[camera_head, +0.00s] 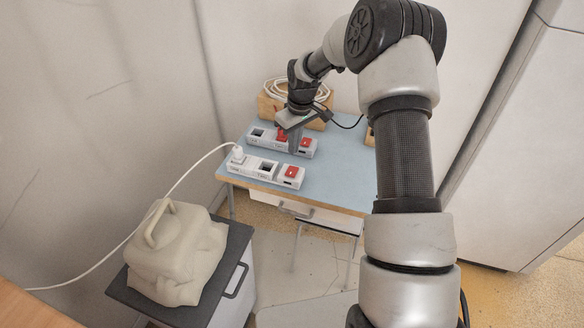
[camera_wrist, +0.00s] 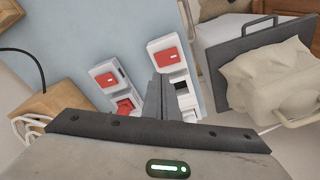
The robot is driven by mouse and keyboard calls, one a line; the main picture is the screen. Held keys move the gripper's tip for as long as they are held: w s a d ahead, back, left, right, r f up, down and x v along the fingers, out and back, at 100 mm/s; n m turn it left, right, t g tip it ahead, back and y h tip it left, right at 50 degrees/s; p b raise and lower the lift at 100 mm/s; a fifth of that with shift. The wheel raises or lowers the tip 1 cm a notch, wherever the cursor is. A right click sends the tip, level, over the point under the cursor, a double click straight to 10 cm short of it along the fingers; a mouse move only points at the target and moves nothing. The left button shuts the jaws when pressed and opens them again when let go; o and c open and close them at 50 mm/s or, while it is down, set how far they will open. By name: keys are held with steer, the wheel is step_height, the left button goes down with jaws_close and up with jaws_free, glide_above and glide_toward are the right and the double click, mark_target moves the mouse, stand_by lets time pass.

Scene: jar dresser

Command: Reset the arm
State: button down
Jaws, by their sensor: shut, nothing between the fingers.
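My gripper (camera_head: 294,148) is over the blue table (camera_head: 340,185), its fingers pointing down by the rear white power strip (camera_head: 268,141). In the wrist view its two dark fingers (camera_wrist: 162,80) are together with nothing between them. The rear strip has red switches (camera_head: 306,143), partly hidden behind the gripper. The front power strip (camera_head: 252,167) holds a white plug (camera_head: 238,155) at its left end and a red switch (camera_head: 291,172) at its right end. I cannot tell whether the fingers touch the rear strip.
A wooden box (camera_head: 268,107) with coiled white cable (camera_head: 300,88) stands at the table's back. A beige canister (camera_head: 178,250) sits on a dark-topped cabinet (camera_head: 226,268) at left. A white cord (camera_head: 130,238) runs from the plug. A tall pale cabinet (camera_head: 535,140) stands at right.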

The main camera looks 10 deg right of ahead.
steer(key=shift+r, duration=0.25)
steer(key=s+r+m+t+h+p, duration=0.1)
steer(key=s+r+p, duration=0.1)
steer(key=s+r, duration=0.75)
steer(key=s+r+m+t+h+p, duration=0.1)
steer(key=s+r, duration=0.4)
steer(key=r, duration=1)
steer(key=s+r+m+t+p, duration=0.1)
steer(key=s+r+m, duration=0.1)
steer(key=s, duration=0.9)
steer(key=s+r+m+t+y+p, duration=0.1)
steer(key=s+r, duration=0.4)
steer(key=s, duration=0.5)
steer(key=shift+s+a+r+m+p, duration=0.3)
steer(key=shift+s+a+m+p, duration=0.1)
steer(key=shift+m, duration=0.1)
steer(key=shift+a, duration=0.1)
